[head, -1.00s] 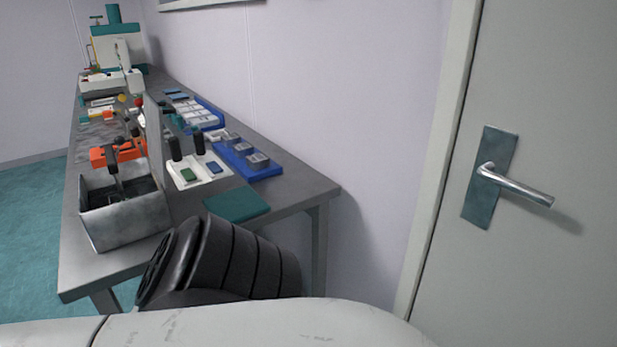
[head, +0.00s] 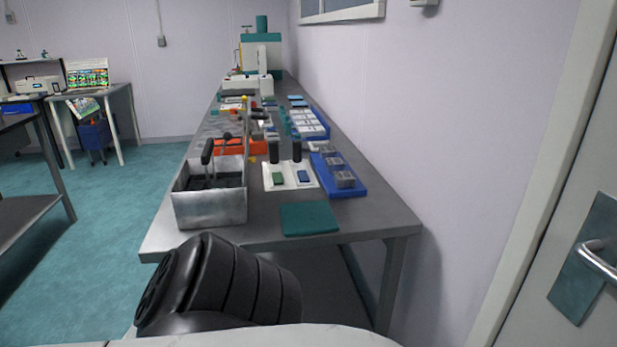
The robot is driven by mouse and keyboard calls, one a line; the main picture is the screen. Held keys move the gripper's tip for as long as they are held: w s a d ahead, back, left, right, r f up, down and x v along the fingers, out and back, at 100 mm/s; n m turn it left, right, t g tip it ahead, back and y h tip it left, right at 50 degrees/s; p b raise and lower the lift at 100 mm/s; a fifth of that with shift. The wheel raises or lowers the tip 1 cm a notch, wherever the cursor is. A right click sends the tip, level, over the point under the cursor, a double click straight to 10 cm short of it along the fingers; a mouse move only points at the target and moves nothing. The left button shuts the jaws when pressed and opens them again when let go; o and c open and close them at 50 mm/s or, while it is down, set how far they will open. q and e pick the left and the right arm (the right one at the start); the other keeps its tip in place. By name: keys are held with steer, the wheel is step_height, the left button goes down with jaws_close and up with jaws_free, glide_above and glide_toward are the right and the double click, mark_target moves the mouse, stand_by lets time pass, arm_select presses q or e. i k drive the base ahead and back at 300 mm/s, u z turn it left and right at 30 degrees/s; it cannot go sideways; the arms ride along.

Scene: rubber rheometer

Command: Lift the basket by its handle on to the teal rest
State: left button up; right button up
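The basket itself is mostly hidden by the walls, in the dark inside. The flat teal rest (head: 309,219) lies on the bench to the right of the box, near the front edge, and is bare. Neither of my grippers shows; only a black part of my own body is at the bottom.
A white plate (head: 290,183) with two black posts and a blue tray (head: 338,175) with small metal blocks lie behind the rest. An orange item (head: 240,147) is behind the box. The grey bench (head: 271,207) runs along the right wall, with open teal floor (head: 120,212) to its left.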

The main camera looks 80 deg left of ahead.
mark_target(307, 215)
steer(key=u, duration=2.25)
